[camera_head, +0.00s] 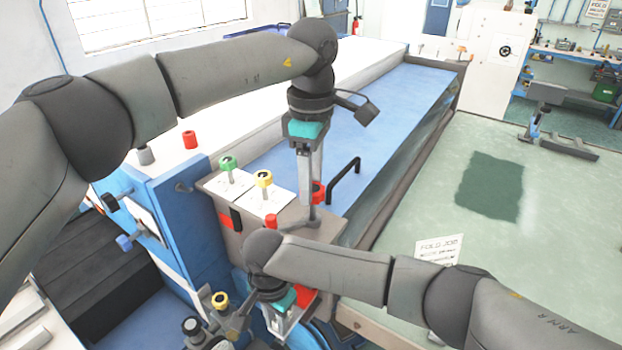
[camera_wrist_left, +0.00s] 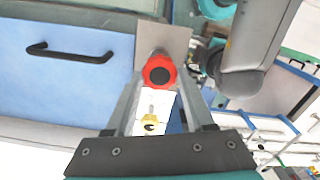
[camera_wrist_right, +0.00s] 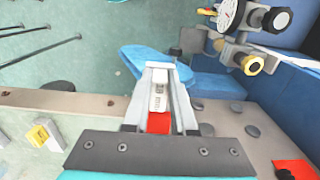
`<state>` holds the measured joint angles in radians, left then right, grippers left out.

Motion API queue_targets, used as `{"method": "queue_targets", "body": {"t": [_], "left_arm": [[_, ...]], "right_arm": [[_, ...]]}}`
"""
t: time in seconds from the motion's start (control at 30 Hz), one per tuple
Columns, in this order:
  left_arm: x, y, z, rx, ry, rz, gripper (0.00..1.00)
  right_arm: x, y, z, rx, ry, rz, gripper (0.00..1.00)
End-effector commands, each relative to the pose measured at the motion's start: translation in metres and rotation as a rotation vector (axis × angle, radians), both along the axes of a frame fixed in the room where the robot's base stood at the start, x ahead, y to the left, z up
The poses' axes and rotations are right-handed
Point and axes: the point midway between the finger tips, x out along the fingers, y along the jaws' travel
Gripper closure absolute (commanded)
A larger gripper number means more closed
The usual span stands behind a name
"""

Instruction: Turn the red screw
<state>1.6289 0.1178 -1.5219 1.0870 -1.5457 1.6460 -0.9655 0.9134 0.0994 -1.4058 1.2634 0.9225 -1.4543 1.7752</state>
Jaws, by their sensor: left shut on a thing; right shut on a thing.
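The red screw (camera_wrist_left: 160,70) has a round, lobed red head, seen end-on between my left fingertips in the left wrist view. In the head view its red head (camera_head: 319,188) shows beside the fingers of my left gripper (camera_head: 309,195), which reach down to the box top. My left gripper is shut on it. My right gripper (camera_wrist_right: 158,78) is lower, by the front of the box, and is shut on a small pale block (camera_wrist_right: 158,97) with a red part (camera_wrist_right: 158,122) below it.
A green knob (camera_head: 228,163) and a yellow knob (camera_head: 263,179) stand on white plates left of my left gripper. A black handle (camera_head: 343,178) rises behind it. Gauges and fittings (camera_wrist_right: 243,30) lie close to my right gripper. Green floor at the right is open.

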Motion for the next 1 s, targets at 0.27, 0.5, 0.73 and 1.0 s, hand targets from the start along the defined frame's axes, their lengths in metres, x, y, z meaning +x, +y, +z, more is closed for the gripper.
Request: {"method": "queue_targets", "body": {"t": [0.27, 0.5, 0.73, 1.0], "left_arm": [[-0.0012, 0.0004, -0.0008, 0.005, 0.007, -0.232, 1.0], [-0.0011, 0.0002, -0.0009, 0.004, 0.008, -0.372, 1.0], [-0.0011, 0.0, -0.001, 0.005, 0.008, -0.439, 1.0], [-0.0012, 0.0, -0.0011, 0.005, 0.009, -0.458, 1.0]], "right_arm": [[0.0044, -0.0057, -0.001, -0.011, -0.009, -0.008, 1.0], [0.0045, -0.0056, -0.001, -0.011, -0.009, -0.008, 1.0], [0.0045, -0.0056, -0.001, -0.011, -0.009, -0.008, 1.0], [0.0045, -0.0056, -0.001, -0.011, -0.009, -0.008, 1.0]]}}
